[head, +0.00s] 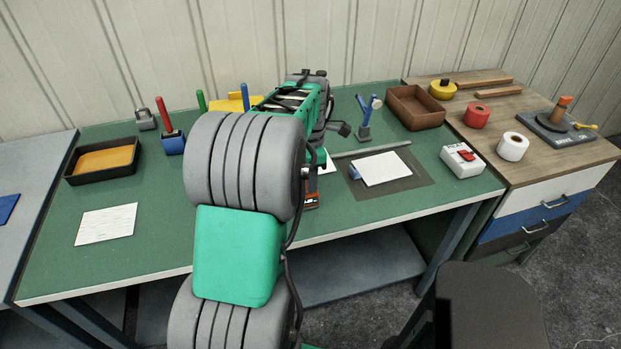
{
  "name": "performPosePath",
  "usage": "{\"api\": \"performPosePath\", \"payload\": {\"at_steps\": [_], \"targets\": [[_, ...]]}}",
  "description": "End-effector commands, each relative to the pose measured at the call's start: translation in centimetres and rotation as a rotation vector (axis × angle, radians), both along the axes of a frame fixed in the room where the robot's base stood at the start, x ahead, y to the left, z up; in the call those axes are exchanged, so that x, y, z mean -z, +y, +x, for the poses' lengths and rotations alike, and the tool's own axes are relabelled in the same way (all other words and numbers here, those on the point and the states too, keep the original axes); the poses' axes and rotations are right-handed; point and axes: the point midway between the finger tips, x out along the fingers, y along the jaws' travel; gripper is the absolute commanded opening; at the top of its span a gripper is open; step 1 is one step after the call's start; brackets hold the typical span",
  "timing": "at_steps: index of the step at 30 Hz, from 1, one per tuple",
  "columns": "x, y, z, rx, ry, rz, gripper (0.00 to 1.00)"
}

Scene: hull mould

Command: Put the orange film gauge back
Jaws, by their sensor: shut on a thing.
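My arm rises through the middle of the head view and hides most of my gripper (312,182). Only a narrow dark strip of it shows at the right edge of the forearm, low over the green bench (235,222). A small orange-red and black thing with pale marks, which looks like the orange film gauge (311,201), shows at its lower end. My gripper is shut on it. The fingertips and most of the gauge are hidden, and I cannot tell if it touches the bench.
A dark mat (412,186) with a white sheet lies to the right, beside a white box with a red switch (461,160). A brown tray (415,107) and a blue-topped stand (365,125) are behind.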

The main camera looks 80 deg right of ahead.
Motion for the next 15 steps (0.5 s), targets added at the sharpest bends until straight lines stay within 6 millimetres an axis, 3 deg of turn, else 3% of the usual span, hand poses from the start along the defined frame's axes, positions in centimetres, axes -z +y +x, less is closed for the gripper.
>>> {"api": "performPosePath", "payload": {"at_steps": [1,2,9,15], "targets": [[0.29,0.03,0.01,0.000,0.001,0.001,0.00],[0.30,0.03,0.01,0.000,0.001,0.001,0.19],[0.21,0.03,0.01,0.000,0.001,0.001,0.38],[0.21,0.03,0.01,0.000,0.001,0.001,0.40]]}}
